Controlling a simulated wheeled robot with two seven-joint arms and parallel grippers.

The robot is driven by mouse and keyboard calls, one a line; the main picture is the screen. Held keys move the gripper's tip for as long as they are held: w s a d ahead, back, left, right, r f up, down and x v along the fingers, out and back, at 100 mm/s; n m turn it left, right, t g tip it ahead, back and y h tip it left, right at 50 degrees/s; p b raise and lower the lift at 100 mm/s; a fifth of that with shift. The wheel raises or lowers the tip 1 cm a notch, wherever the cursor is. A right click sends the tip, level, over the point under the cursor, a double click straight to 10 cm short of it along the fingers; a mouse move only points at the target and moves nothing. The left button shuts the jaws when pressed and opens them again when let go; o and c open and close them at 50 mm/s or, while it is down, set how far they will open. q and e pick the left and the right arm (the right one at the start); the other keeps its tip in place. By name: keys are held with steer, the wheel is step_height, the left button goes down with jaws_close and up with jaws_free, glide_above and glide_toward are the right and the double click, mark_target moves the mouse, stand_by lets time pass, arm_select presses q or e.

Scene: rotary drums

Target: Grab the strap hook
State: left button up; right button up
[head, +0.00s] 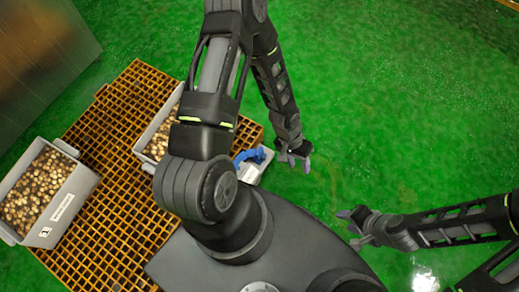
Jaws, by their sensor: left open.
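A blue curved piece (249,157) sits on a small white object (251,173) at the right edge of the orange grating. It may be the strap hook, but it is too small and too partly covered by my arm to be sure. My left gripper (299,166) is open and empty, above the green floor just right of the blue piece and apart from it. My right gripper (349,228) is lower right, its fingers spread and empty, farther from the blue piece.
An orange grating (112,130) bears a grey bin (62,208) of brown round pieces and a second similar bin (152,140), partly hidden by my arm. A metal panel (45,45) stands upper left. Green floor (400,100) is clear on the right.

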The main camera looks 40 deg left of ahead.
mark_target(259, 150)
arm_select(q)
steer(key=w+a+f+y+b, duration=0.1)
steer(key=a+f+b, duration=0.3)
steer(key=a+f, duration=0.2)
steer(key=w+a+f+g+y+b, duration=0.1)
steer(key=w+a+f+b, duration=0.1)
steer(key=a+f+b, duration=0.2)
steer(key=w+a+f+y+b, duration=0.1)
steer(key=a+f+b, duration=0.3)
steer(key=a+f, duration=0.5)
steer(key=shift+w+a+f+y, duration=0.1)
steer(key=shift+w+f+y, duration=0.1)
steer(key=shift+w+y, duration=0.15)
steer(key=shift+a+b, duration=0.3)
steer(key=shift+a, duration=0.05)
arm_select(e)
step_height(259, 150, down, 16)
steer(key=w+d, duration=0.1)
steer(key=shift+r, duration=0.2)
arm_select(q)
steer(key=shift+s+f+b, duration=0.1)
steer(key=shift+f+b, duration=0.25)
steer(key=shift+f, duration=0.9)
arm_select(e)
steer(key=shift+w+f, duration=0.15)
steer(key=shift+f, duration=0.35)
arm_select(q)
steer(key=shift+f, duration=0.1)
arm_select(e)
steer(key=shift+f, duration=0.1)
